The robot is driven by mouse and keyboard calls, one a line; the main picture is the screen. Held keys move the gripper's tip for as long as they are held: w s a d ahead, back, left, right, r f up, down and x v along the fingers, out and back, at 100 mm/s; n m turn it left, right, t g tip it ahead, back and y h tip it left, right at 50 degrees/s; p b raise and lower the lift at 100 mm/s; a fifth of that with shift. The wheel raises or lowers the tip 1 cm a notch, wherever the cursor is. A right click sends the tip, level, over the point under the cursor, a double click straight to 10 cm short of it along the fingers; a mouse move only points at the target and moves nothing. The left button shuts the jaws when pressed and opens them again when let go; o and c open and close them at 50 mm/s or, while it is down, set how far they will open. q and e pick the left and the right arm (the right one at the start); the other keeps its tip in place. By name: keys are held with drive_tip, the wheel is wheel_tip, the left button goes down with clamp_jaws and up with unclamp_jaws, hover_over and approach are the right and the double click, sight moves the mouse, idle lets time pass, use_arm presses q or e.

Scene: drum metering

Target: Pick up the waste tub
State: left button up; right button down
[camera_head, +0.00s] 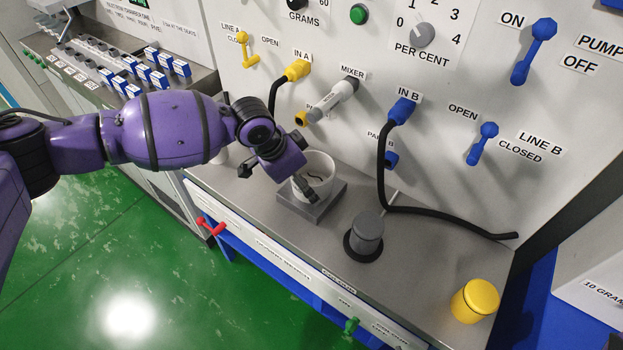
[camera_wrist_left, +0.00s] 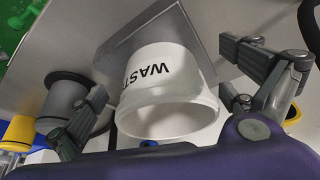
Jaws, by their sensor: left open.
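The white waste tub (camera_head: 318,168) stands upright on a square grey pad (camera_head: 318,208) on the metal counter. In the left wrist view the tub (camera_wrist_left: 165,88) is close, its "WASTE" lettering upside down and its open mouth towards the camera. My left gripper (camera_head: 278,184) is open at the tub, covering part of it in the head view. In the left wrist view its two fingers (camera_wrist_left: 168,72) show on either side of the tub, with gaps visible. I cannot tell whether either finger touches it. My right gripper is not in view.
A black hose (camera_head: 440,219) runs from IN B over the counter. The upright panel behind carries levers, a mixer handle (camera_head: 333,98) and plugs.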

sight(312, 179)
use_arm(q)
drive_tip(key=d, duration=0.1)
drive_tip(key=w+d, duration=0.1)
drive_tip(key=shift+w+d, duration=0.3)
drive_tip(key=shift+d, duration=0.05)
drive_tip(key=shift+w+f, duration=0.1)
drive_tip(key=shift+f, duration=0.45)
drive_tip(key=c, duration=1.4)
